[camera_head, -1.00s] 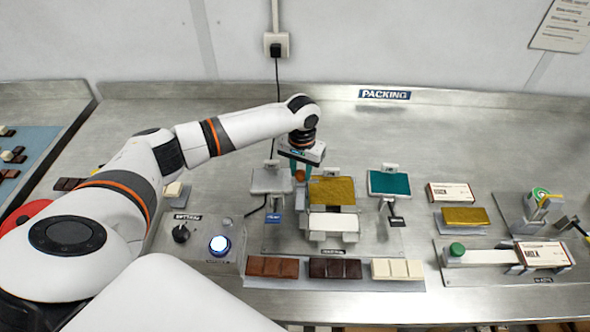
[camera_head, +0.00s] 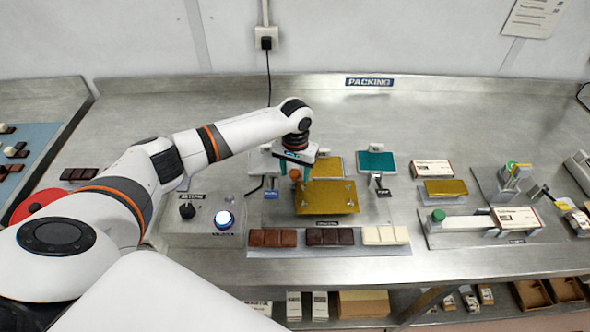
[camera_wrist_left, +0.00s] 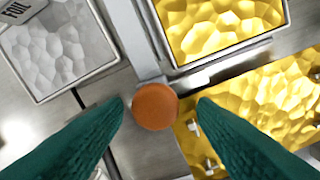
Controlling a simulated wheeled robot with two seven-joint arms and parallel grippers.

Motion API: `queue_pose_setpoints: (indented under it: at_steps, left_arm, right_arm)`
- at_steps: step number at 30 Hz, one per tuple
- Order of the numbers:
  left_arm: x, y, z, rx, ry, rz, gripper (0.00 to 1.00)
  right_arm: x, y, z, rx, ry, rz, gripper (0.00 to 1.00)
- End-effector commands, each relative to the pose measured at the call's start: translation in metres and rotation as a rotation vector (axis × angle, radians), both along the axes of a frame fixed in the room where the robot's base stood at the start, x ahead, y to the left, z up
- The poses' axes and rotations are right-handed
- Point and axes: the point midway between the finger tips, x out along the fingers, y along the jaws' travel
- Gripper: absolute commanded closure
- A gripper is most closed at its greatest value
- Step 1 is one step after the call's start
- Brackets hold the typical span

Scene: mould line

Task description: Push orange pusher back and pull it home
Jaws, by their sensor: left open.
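The orange pusher's round knob (camera_head: 294,175) stands beside the left edge of a gold foil sheet (camera_head: 328,198). My left gripper (camera_head: 297,173) points down over it, with green fingers either side of the knob. In the left wrist view, the knob (camera_wrist_left: 155,106) lies between the open fingertips (camera_wrist_left: 160,102), with a visible gap on the right; contact on the left is unclear. The foil sheet (camera_wrist_left: 270,100) lies to the right of the knob there. A gold foil tray (camera_head: 328,165) stands behind the sheet. The pusher's lower part is hidden. My right gripper is out of view.
A silver tray (camera_wrist_left: 55,50) stands left of the knob, a teal tray (camera_head: 376,162) right. Chocolate bars (camera_head: 330,237) line the front. A box with a lit button (camera_head: 224,219) and black dial (camera_head: 187,210) is left. The wrapping fixture (camera_head: 460,226) is right.

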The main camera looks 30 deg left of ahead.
Motion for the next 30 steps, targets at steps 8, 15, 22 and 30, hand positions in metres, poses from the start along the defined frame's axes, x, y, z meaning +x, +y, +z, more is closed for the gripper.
queue_pose_setpoints:
  at_steps: [8,15,22,30]
  left_arm:
    - [0.002,0.000,0.019,0.000,-0.005,0.000,0.48]
    - [0.002,0.000,0.070,0.000,-0.007,-0.001,0.48]
    - [0.002,-0.001,0.108,0.000,-0.002,0.000,0.48]
    - [0.001,-0.001,0.120,0.001,0.000,0.000,0.48]
  right_arm:
    - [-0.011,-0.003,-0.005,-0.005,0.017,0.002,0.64]
    - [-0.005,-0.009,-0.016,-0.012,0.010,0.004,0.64]
    - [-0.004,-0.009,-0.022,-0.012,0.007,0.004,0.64]
    - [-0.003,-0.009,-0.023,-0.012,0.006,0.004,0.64]
